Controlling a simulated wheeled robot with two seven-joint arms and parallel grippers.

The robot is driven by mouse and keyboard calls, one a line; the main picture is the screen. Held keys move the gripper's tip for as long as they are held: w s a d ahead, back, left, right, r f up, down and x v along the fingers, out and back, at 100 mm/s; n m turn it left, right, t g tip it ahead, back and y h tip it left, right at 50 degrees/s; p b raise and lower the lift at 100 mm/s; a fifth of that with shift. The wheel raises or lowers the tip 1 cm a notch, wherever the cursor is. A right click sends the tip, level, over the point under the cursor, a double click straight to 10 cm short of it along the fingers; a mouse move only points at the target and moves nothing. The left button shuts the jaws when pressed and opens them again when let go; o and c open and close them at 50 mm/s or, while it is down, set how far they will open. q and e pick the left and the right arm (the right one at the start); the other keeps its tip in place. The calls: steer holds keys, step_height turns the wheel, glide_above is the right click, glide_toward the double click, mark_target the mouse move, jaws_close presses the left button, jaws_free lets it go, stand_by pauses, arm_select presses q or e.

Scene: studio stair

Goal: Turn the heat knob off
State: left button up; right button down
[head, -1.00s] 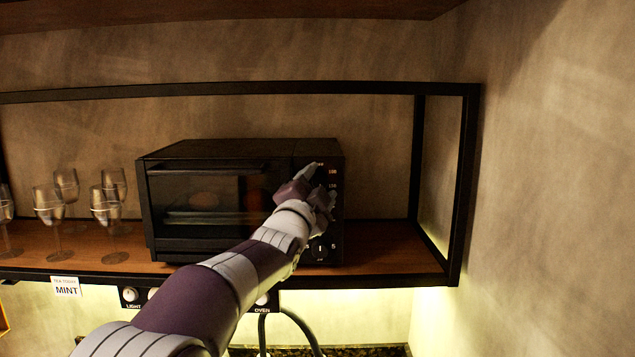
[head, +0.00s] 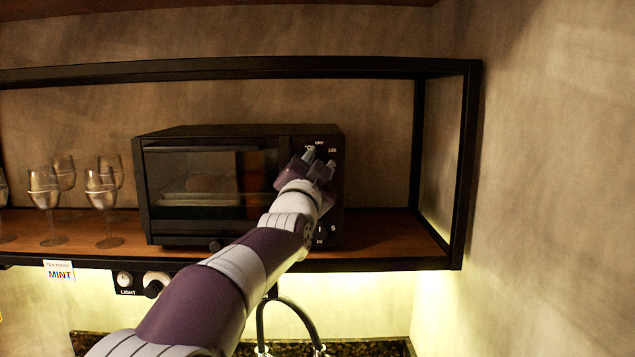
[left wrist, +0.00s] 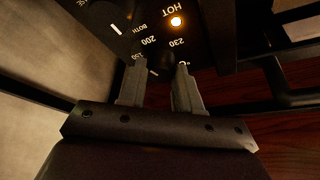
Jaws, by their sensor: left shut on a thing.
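The black toaster oven (head: 212,133) stands on the wooden shelf, its control panel at its right end. My left gripper (head: 312,156) is at the upper dial of that panel, just below the OFF mark. In the left wrist view, the fingers (left wrist: 159,68) straddle the dark heat knob (left wrist: 158,70), shut on it; its outline and pointer are hard to make out. Scale marks 200 and 230 show beside the fingers. The orange HOT lamp (left wrist: 176,21) is lit. My right gripper is not in view.
Another knob (left wrist: 115,28) with a white line sits near the BOTH mark. Several stemmed glasses (head: 101,190) stand left of the oven. The black shelf frame (head: 463,165) closes the right side. A LIGHT knob (head: 124,279) and a MINT card (head: 60,271) are below the shelf edge.

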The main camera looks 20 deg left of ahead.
arm_select(q)
steer(key=m+g+y+p, duration=0.3)
steer(key=m, duration=0.9)
steer(key=m+g+y+p, duration=0.2)
steer(key=m+y+p, duration=0.1)
steer(key=m, duration=0.8)
steer(key=d+m+g+y+p, duration=0.1)
steer(key=m+g+y+p, duration=0.2)
steer(key=m, duration=0.9)
steer(key=shift+w+d+r+m+g+p, duration=0.15)
steer(key=shift+r+m+g+p, duration=0.15)
steer(key=shift+p, duration=0.8)
steer(key=shift+n+h+p, duration=0.4)
steer(key=shift+n+p, duration=0.15)
steer(key=shift+n, duration=0.75)
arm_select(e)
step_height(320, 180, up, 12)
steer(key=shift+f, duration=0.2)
arm_select(q)
steer(key=o, duration=1)
steer(key=shift+r, duration=0.1)
